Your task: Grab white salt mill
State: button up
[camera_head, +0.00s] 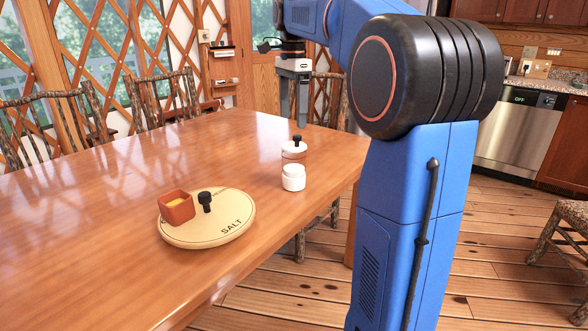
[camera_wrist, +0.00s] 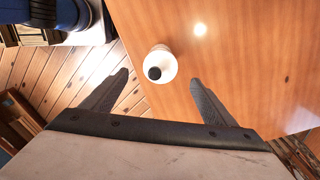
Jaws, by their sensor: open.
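The white salt mill (camera_head: 293,182) stands upright near the right edge of the wooden table, with a white lower part, a white upper part and a small black knob on top. In the wrist view the mill (camera_wrist: 162,58) is seen from above, its black knob between the lines of the two fingers and slightly above the fingertips in the picture. My gripper (camera_head: 293,118) is open and empty above the table, above the mill in the head view. In the wrist view my gripper (camera_wrist: 158,77) has its fingers spread wide. No contact with the mill shows.
A round wooden board (camera_head: 235,238) marked SALT lies on the table (camera_head: 110,190), left of the mill. It carries a terracotta square bowl (camera_head: 176,212) and a small black-topped object (camera_head: 205,198). Chairs (camera_head: 160,100) stand along the far side. The table around the mill is clear.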

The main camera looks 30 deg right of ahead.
aim_at(293, 146)
notch_tip(293, 146, down, 10)
jog(key=shift+d+f, duration=0.15)
jog(key=shift+f, duration=1.2)
jog(key=shift+d+f, duration=0.1)
jog(key=shift+f, duration=1.25)
jog(key=c, duration=1.6)
